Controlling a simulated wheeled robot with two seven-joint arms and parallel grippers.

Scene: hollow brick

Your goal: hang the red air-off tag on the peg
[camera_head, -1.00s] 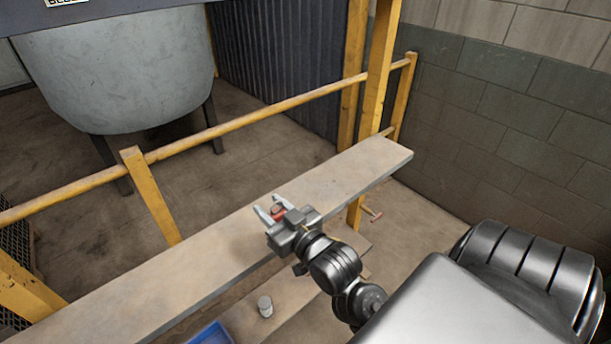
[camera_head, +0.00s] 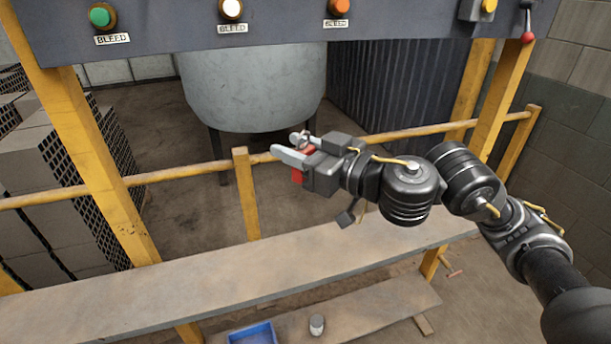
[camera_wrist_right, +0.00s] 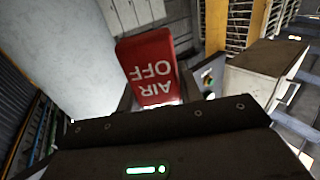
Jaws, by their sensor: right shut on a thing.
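My right gripper (camera_head: 292,146) is raised above the plank shelf, below the control panel, its fingers pointing left. It is shut on the red air-off tag (camera_head: 297,176), which shows as a small red patch beneath and between the fingers. In the right wrist view the tag (camera_wrist_right: 148,70) stands out beyond the gripper body, its white AIR OFF lettering upside down. I cannot make out the peg in either view. My left gripper is not in view.
The dark control panel (camera_head: 430,34) spans the top, with BLEED labels, coloured buttons and a red-knobbed lever (camera_head: 528,22) at right. Yellow posts and a rail (camera_head: 210,168) stand behind the shelf (camera_head: 130,293). A blue tray (camera_head: 254,334) and small can (camera_head: 317,324) sit lower.

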